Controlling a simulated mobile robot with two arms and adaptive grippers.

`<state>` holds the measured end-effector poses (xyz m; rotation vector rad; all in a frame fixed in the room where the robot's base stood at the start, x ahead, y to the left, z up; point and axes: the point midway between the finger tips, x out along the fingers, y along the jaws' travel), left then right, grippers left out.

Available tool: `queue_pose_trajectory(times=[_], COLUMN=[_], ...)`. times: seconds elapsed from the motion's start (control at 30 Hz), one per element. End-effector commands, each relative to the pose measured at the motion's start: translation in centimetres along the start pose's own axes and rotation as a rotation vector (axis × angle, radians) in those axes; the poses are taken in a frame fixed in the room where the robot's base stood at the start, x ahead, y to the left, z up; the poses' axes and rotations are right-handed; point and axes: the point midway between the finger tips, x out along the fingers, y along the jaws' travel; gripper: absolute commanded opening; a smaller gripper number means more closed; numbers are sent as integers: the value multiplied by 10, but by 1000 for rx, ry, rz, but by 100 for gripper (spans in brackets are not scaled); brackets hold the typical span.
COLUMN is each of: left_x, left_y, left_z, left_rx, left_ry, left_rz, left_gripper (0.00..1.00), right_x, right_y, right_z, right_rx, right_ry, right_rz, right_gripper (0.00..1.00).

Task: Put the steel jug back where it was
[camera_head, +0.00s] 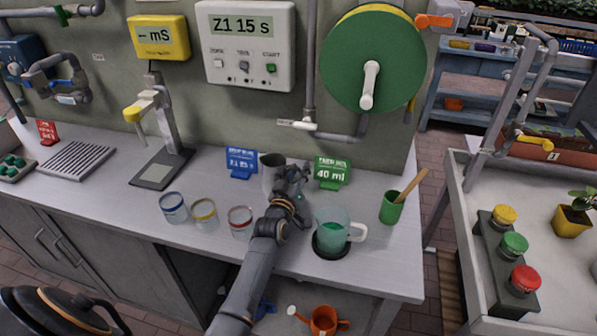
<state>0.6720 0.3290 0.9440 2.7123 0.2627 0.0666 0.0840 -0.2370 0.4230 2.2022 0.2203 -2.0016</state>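The steel jug (268,175) is a grey metal vessel. It stands upright at the back of the white counter, between the blue sign and the green sign marked 40 ml. My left gripper (291,180) is at the right side of the jug and partly covers it. The fingers overlap the jug's edge in this view, and I cannot tell whether they are closed on it. The jug's handle and lower right side are hidden. My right gripper is not in view.
A glass jug with green liquid (333,232) stands on a dark round spot, right of my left arm. A green cup with a wooden stick (391,208) is farther right. Jars with blue (173,208), yellow (204,214) and red (240,221) rims stand left of the arm.

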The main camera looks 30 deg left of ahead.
Motion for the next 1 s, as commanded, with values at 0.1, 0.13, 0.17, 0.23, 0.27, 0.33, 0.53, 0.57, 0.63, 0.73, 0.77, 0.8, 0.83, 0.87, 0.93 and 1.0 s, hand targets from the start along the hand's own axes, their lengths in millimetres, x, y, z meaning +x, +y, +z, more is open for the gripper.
queue_pose_trajectory(times=[0.1, 0.13, 0.17, 0.23, 0.27, 0.33, 0.53, 0.57, 0.63, 0.73, 0.77, 0.8, 0.83, 0.87, 0.93, 1.0], left_x=[-4, -4, -4, -8, -13, -26, -70, -77, -90, -106, -109, -113, -116, -118, -121, -122], left_y=[-4, -3, -1, 0, -1, 0, 0, 0, 0, 1, 1, 2, 2, 2, 2, 2], left_z=[14, 12, 8, 5, 7, 6, 3, 3, 2, 0, 0, -1, -2, -2, -3, -4], left_rx=[12, 12, 12, 11, 10, 9, 7, 7, 7, 6, 6, 5, 5, 5, 5, 4], left_ry=[-34, -34, -34, -35, -34, -32, -28, -27, -25, -22, -22, -20, -20, -20, -19, -18], left_rz=[-9, -9, -9, -9, -9, -9, -8, -8, -8, -7, -7, -6, -6, -6, -6, -5], left_gripper=[28, 28, 28, 28, 28, 28, 28, 28, 28, 28, 28, 28, 28, 28, 28, 28], right_x=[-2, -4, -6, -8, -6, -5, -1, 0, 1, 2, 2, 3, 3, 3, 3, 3], right_y=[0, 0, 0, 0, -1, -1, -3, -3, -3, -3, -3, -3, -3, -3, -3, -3], right_z=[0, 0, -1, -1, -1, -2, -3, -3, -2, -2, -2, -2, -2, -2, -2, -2], right_rx=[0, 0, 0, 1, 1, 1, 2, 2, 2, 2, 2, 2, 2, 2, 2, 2], right_ry=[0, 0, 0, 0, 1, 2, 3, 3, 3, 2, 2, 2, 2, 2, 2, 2], right_rz=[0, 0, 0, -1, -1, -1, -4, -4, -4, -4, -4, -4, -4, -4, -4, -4], right_gripper=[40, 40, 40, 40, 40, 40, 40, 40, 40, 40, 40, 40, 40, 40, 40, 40])
